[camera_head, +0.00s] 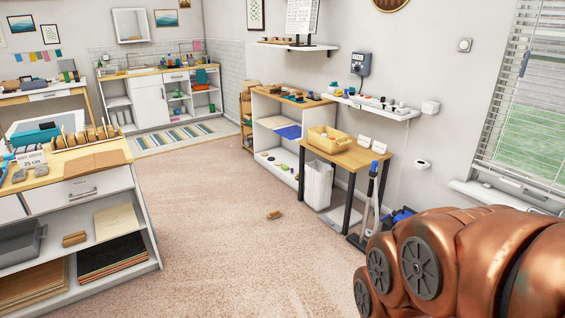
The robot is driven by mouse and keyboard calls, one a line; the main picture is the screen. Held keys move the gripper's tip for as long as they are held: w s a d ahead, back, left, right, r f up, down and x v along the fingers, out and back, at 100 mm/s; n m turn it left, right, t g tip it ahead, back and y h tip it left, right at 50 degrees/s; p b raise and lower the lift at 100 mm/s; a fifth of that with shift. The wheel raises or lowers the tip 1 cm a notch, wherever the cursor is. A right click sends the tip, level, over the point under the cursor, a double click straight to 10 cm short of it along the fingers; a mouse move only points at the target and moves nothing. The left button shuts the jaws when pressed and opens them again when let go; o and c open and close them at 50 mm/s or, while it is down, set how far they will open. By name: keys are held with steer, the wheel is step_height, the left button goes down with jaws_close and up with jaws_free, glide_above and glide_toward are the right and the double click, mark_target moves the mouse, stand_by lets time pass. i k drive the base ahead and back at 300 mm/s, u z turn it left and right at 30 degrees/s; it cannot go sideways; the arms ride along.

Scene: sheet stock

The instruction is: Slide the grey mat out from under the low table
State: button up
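No grey mat can be made out for sure in the head view. A small table (361,154) with a wooden top and black legs stands against the right wall; I cannot tell if it is the low table of the task. A pale, flat greyish piece (338,218) shows low beneath it, partly hidden by a leg, and I cannot tell what it is. My copper-coloured arm fills the lower right corner. My gripper is out of view.
A yellow bin (328,139) sits on the small table, with a white bin (317,186) below. A workbench (85,168) with shelves stands at left. A small wooden piece (273,214) lies on the otherwise open carpet (215,235). A striped rug (182,137) lies at the back.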

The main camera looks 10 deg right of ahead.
mark_target(334, 218)
steer(key=u, duration=0.2)
steer(key=i, duration=1.55)
steer(key=z, duration=0.2)
steer(key=i, duration=1.9)
steer(key=z, duration=0.7)
steer(key=i, duration=0.55)
steer(key=z, duration=0.1)
